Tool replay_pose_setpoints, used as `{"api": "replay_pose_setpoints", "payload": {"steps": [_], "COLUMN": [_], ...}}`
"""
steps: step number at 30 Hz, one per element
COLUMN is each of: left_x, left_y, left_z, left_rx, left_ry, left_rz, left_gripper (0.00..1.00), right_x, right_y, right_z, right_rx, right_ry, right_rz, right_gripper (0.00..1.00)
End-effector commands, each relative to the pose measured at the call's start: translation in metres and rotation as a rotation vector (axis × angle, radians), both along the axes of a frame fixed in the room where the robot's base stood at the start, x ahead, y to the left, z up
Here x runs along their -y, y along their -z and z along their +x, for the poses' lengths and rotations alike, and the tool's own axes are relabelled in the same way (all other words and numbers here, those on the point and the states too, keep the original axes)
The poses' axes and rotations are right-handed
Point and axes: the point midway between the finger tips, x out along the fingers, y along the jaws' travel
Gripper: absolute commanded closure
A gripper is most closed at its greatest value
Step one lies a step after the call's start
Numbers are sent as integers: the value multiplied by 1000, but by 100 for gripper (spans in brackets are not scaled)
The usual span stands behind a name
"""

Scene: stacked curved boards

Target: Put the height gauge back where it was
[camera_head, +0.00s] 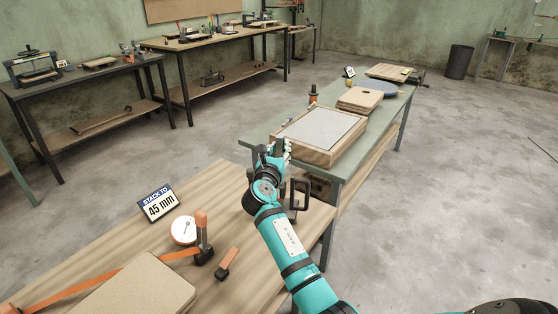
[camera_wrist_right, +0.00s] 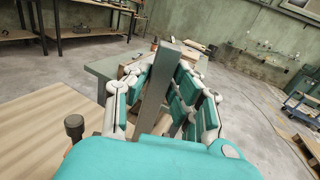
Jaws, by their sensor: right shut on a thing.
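My right gripper (camera_head: 275,148) is over the far right corner of the near wooden table, by the end of the green bench. In the wrist view its fingers (camera_wrist_right: 160,85) are closed around a flat dark grey bar (camera_wrist_right: 157,90), which I take to be the height gauge. The bar stands upright, slightly tilted, and its lower end is hidden behind my gripper's teal body. In the head view the fingers and arm mostly hide it. A black bracket-shaped piece (camera_head: 300,194) shows beside my right arm; I cannot tell whether it belongs to the gauge. My left gripper is out of view.
On the near table (camera_head: 235,190) are a "STACK TO 45 mm" sign (camera_head: 159,204), a white dial (camera_head: 183,231), an orange-handled clamp (camera_head: 202,236) and a board stack (camera_head: 135,288). The green bench (camera_head: 262,131) carries a wooden box with a pale top (camera_head: 320,128) and boards (camera_head: 360,99).

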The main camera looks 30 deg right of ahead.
Motion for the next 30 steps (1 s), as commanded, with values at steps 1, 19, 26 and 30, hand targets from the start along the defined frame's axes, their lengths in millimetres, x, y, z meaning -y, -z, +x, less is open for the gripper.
{"api": "replay_pose_setpoints", "payload": {"steps": [1, 19, 26, 30], "left_x": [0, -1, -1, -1], "left_y": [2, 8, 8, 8], "left_z": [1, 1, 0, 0], "left_rx": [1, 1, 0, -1], "left_ry": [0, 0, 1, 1], "left_rz": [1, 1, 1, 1], "left_gripper": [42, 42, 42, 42], "right_x": [0, -1, 0, 0], "right_y": [4, 37, 36, 36], "right_z": [0, -1, -1, -1], "right_rx": [1, -3, -3, -3], "right_ry": [0, 0, 0, 0], "right_rz": [-2, 1, 1, 1], "right_gripper": [100, 77, 55, 55]}}
